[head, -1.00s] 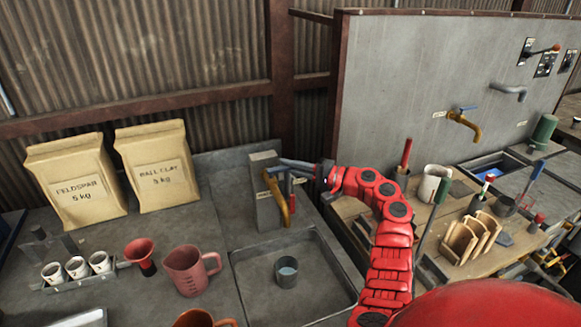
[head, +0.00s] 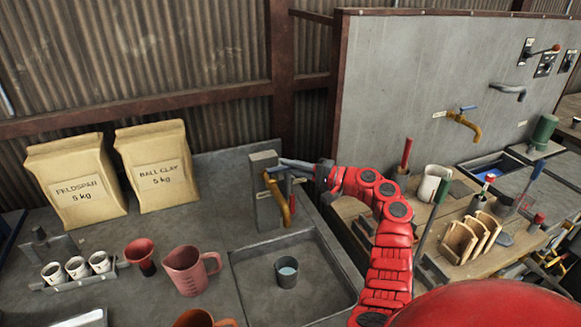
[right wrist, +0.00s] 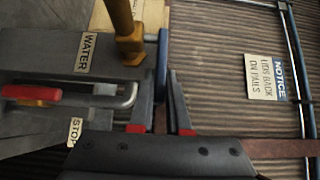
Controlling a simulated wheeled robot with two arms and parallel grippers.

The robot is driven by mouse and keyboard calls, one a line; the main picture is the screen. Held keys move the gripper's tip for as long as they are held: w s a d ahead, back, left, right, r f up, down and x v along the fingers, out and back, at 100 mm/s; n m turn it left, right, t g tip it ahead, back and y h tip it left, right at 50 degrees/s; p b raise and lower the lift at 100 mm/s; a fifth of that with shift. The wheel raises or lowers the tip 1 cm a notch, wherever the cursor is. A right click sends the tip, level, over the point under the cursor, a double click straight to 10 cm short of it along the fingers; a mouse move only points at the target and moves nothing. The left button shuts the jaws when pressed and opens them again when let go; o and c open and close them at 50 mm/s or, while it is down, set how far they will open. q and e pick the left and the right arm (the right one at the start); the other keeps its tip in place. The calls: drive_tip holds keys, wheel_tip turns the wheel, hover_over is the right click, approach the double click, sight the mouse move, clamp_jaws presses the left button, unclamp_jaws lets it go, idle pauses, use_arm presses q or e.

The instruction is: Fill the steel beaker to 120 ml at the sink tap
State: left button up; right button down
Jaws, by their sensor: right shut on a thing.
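The steel beaker (head: 287,279) stands upright in the sink basin (head: 245,287), below the yellow tap (head: 277,200). Pale water shows inside it, but I cannot read its level. I cannot make out a stream from the spout. The tap is on a grey post (head: 265,215); its label reads WATER in the right wrist view (right wrist: 85,52). My right gripper (head: 286,163) reaches in from the right at the top of the tap. In the right wrist view its fingers (right wrist: 169,82) are shut on the tap's blue lever (right wrist: 162,50). My left gripper is out of view.
A red handle on a bent metal bar (right wrist: 35,93) sits beside the tap, near a STOP label. A pink jug (head: 185,270), a red funnel cup (head: 140,255) and several white cups stand left of the sink. Feldspar (head: 75,180) and ball clay (head: 157,165) bags stand behind.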

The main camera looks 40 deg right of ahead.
drive_tip(key=shift+s+a+r+m+t+h+p, duration=0.1)
drive_tip(key=shift+s+m+t+h+p, duration=0.2)
drive_tip(key=shift+m+h+p, duration=0.5)
drive_tip(key=shift+s+a+f+m+t+h+p, duration=0.15)
drive_tip(key=shift+t+h+p, duration=0.35)
drive_tip(key=shift+p, duration=0.7)
drive_tip(key=shift+s+a+r+m+t+h+p, duration=0.1)
drive_tip(key=shift+s+r+m+t+h+p, duration=0.15)
drive_tip(key=shift+m+h+p, duration=0.5)
drive_tip(key=shift+s+f+h+p, duration=0.2)
drive_tip(key=shift+f+h+p, duration=0.05)
drive_tip(key=shift+h+p, duration=0.5)
drive_tip(key=c, duration=0.9)
unclamp_jaws()
drive_tip(key=b+v, duration=0.5)
drive_tip(key=v, duration=1.2)
drive_tip(key=shift+s, duration=0.2)
drive_tip(key=shift+f, duration=0.1)
